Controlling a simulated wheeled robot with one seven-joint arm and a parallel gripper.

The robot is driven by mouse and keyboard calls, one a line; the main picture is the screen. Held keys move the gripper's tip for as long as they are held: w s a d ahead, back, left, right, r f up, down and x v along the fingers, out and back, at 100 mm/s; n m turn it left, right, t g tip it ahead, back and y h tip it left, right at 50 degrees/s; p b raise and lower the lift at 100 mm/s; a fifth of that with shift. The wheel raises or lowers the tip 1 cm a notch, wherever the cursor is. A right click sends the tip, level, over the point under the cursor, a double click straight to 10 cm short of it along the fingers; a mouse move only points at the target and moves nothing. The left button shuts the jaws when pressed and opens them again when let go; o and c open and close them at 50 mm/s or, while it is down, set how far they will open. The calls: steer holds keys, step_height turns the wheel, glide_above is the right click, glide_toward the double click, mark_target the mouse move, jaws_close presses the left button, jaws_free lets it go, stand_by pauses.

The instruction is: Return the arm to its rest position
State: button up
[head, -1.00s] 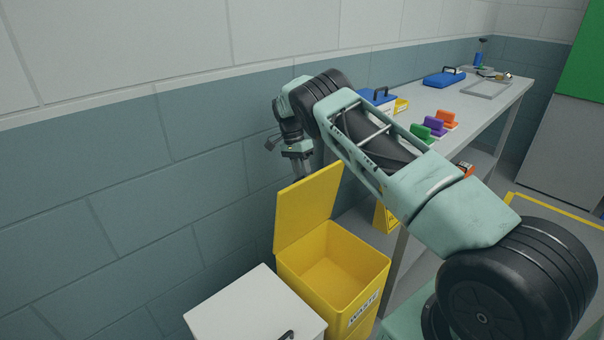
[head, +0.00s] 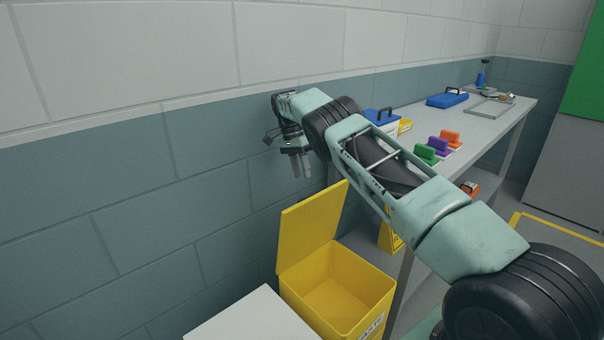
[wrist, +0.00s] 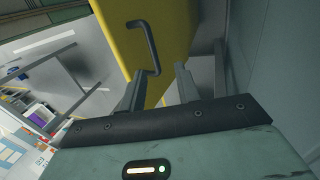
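My arm reaches from the lower right across the head view toward the tiled wall, bent at the elbow. At its end my gripper (head: 302,175) points down above and behind the raised lid of the yellow waste bin (head: 345,300), close to the wall. Its two fingers are apart with nothing between them. In the wrist view my gripper (wrist: 160,82) also shows a gap between the fingers. A yellow panel with a grey handle (wrist: 152,45) lies beyond them, seemingly the bin's lid. The gripper appears clear of it.
A white box top (head: 255,320) stands left of the bin. The grey bench (head: 485,125) along the wall holds blue cases (head: 447,99), a tray (head: 490,107) and green, purple and orange items (head: 438,147).

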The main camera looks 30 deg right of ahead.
stand_by(0.4)
steer(key=s+a+r+n+t+y+p, duration=0.1)
steer(key=s+a+r+n, duration=0.35)
steer(key=a, duration=0.55)
steer(key=s+a+r+n+p, duration=0.1)
steer(key=s+a+r+n, duration=0.4)
steer(key=a, duration=0.4)
steer(key=s+a+r+n+t+y+p, duration=0.1)
steer(key=s+a+r+n, duration=0.2)
steer(key=s+a+r, duration=0.5)
steer(key=s+a+f+n, duration=0.1)
steer(key=s+a+n, duration=0.25)
steer(key=s, duration=0.35)
steer(key=s+a+f+n, duration=0.1)
steer(key=s+a+n, duration=0.1)
steer(key=s+a, duration=0.35)
steer(key=s+d+f+n+t+p, duration=0.1)
steer(key=s+n, duration=0.5)
steer(key=s, duration=1)
steer(key=shift+d+f+t+h, duration=0.4)
steer(key=shift+d+t, duration=0.1)
steer(key=shift+d, duration=0.15)
